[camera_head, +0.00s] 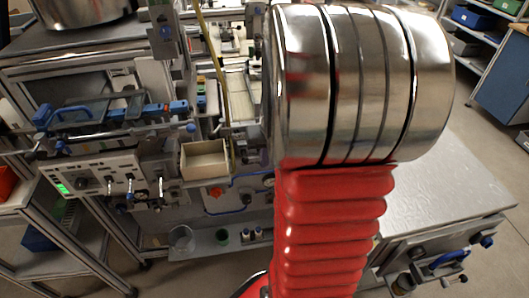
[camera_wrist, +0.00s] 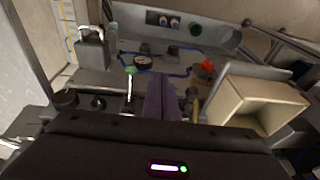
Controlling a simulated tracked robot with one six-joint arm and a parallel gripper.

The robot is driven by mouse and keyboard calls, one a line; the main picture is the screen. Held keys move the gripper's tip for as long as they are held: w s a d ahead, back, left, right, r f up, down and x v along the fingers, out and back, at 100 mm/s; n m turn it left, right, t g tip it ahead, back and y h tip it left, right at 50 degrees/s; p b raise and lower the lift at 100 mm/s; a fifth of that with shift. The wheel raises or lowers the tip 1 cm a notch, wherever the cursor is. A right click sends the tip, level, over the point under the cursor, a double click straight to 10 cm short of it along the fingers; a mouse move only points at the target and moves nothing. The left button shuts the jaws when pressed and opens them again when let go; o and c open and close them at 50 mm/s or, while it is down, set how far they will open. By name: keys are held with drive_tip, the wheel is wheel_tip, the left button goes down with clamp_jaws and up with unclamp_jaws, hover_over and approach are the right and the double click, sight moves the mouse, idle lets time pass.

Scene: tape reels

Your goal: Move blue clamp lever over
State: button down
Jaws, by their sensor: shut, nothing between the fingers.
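The clamp lever is hard to single out. In the head view, a blue handle (camera_head: 70,114) sits on the bench machine at the left, and another blue handle (camera_head: 448,261) sits on the side of the steel table at lower right. I cannot tell which of them is the clamp lever. In the wrist view, my gripper (camera_wrist: 161,88) is shut and empty, its dark fingers together. It points at a machine panel, beside a thin lever with a green knob (camera_wrist: 130,70). My gripper is not visible in the head view, where a large metal cylinder and red bellows block the middle.
An open beige box (camera_wrist: 262,104) stands right of my gripper and also shows in the head view (camera_head: 205,160). A red knob (camera_wrist: 207,65) and a round gauge (camera_wrist: 143,62) are close by. The steel tabletop (camera_head: 440,185) at right is bare.

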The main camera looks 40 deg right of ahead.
drive_tip(key=shift+f, duration=0.3)
drive_tip(key=shift+r, duration=0.8)
drive_tip(key=shift+s, duration=0.1)
drive_tip(key=s+a+r, duration=0.4)
drive_tip(key=s+r, duration=0.5)
drive_tip(key=shift+a+r, duration=0.2)
drive_tip(key=shift+r, duration=0.05)
idle(0.4)
idle(0.3)
